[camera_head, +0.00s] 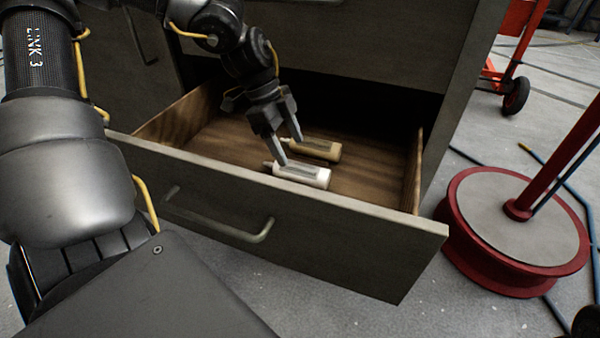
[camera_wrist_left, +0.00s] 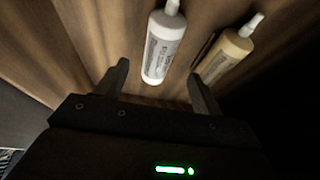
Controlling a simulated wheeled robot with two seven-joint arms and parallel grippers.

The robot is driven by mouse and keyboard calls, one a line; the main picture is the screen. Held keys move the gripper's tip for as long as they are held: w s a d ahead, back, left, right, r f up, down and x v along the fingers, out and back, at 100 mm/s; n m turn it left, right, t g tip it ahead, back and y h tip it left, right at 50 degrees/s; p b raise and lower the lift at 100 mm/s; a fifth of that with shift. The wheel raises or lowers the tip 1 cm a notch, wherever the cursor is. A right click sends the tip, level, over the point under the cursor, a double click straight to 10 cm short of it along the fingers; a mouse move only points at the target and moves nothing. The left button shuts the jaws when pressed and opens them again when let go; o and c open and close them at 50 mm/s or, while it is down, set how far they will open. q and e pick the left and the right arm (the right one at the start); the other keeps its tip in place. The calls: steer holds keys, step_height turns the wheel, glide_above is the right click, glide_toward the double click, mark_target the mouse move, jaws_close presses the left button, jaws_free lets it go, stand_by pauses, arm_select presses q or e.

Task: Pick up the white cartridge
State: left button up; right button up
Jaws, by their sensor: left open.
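The white cartridge (camera_head: 303,175) lies on its side on the wooden floor of the open drawer, near its front panel. It has a grey label and a narrow nozzle. My left gripper (camera_head: 290,152) is open and reaches down into the drawer over the cartridge's nozzle-side end. In the left wrist view the white cartridge (camera_wrist_left: 164,45) lies ahead of and between the open fingers (camera_wrist_left: 160,85), and nothing is held. A tan cartridge (camera_head: 318,149) lies just behind the white one; it also shows in the left wrist view (camera_wrist_left: 226,55), beyond the right finger. My right gripper is not in view.
The drawer (camera_head: 270,215) is pulled out of a grey cabinet (camera_head: 360,45), with its front panel and handle facing me and wooden side walls. A red round-based stand (camera_head: 520,230) is on the floor at right. Hoses and a red wheeled cart (camera_head: 515,60) lie beyond.

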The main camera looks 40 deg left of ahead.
mark_target(297, 164)
arm_select(q)
steer(key=shift+d+f, duration=0.25)
steer(key=shift+f, duration=0.35)
steer(key=b+x, duration=0.4)
steer(key=shift+a+f, duration=0.15)
steer(key=shift+f, duration=0.05)
steer(key=shift+d+f, duration=0.3)
steer(key=shift+f, duration=0.15)
steer(key=shift+r, duration=0.1)
steer(key=c, duration=1.2)
